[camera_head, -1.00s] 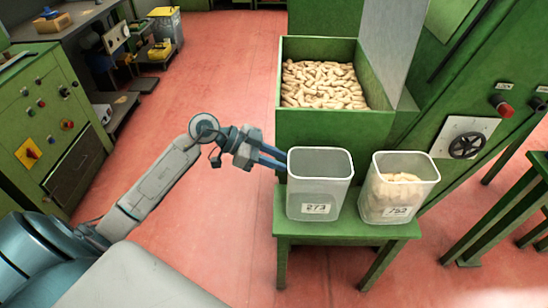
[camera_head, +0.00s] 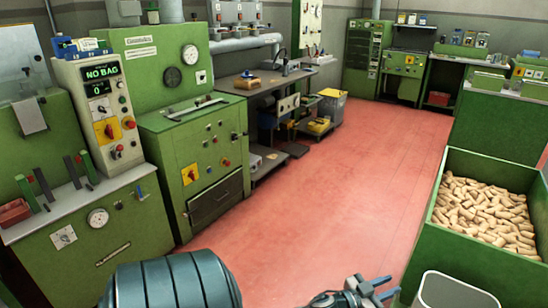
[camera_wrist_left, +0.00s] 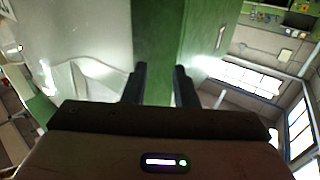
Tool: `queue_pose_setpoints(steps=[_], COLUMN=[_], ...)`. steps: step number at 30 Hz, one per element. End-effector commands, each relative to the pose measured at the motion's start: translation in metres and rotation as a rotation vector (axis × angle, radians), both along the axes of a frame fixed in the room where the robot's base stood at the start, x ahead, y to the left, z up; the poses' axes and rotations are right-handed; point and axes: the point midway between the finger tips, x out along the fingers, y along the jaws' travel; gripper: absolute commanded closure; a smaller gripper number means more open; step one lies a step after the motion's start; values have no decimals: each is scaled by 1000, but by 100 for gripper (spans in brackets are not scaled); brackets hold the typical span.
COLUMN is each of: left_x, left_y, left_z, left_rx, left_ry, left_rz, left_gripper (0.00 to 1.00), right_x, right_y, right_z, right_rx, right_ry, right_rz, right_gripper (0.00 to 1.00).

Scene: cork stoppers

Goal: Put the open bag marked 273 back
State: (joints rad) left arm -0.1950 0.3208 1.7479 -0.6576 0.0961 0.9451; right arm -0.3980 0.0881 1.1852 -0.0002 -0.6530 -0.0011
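In the left wrist view, the two dark fingers of the gripper (camera_wrist_left: 159,84) are apart, with green surface behind the gap. A pale translucent wall (camera_wrist_left: 95,40), likely the bag, fills the left side there; I cannot tell whether a finger touches it. My right gripper is not in view.
A green bin of corks (camera_head: 485,215) stands behind the bag. At the left, a control box (camera_head: 100,95) shows "NO BAG" and 0 above a green machine (camera_head: 90,235). A grey workbench (camera_head: 265,85) stands farther back. The red floor between is clear.

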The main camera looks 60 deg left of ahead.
Motion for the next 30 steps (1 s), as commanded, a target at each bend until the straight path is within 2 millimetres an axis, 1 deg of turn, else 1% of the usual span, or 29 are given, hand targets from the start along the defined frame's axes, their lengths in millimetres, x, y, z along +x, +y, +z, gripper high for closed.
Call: queue_pose_setpoints(steps=[1,2,3,4,5,6,8,9,11,12,13,14,15,18,21,24,30], left_x=[-12,-21,-36,-48,-63,-85,-122,-149,-192,-219,-240,-259,-283,-330,-356,-365,-365], left_y=[12,18,25,29,32,33,32,30,23,17,12,7,0,-16,-25,-29,-28], left_z=[-51,-80,-118,-146,-173,-208,-258,-288,-328,-351,-366,-378,-393,-417,-428,-431,-431], left_rx=[6,16,32,45,58,74,98,113,132,141,147,152,157,162,164,164,165], left_ry=[115,184,281,354,429,529,682,785,934,1026,1091,1151,1223,1359,1434,1459,1459], left_rz=[82,124,173,205,230,258,285,294,293,285,275,263,246,202,171,158,158], left_gripper=[74,74,74,74,74,74,74,74,74,74,74,74,74,74,74,74,74], right_x=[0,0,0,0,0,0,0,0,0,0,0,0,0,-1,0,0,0], right_y=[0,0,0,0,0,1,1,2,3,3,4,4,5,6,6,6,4], right_z=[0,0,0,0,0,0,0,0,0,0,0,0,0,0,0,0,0], right_rx=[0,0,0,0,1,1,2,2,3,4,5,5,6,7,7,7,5], right_ry=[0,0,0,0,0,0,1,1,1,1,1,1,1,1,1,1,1], right_rz=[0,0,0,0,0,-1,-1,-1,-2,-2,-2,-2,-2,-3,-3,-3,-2], right_gripper=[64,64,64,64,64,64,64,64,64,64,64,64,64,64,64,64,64])
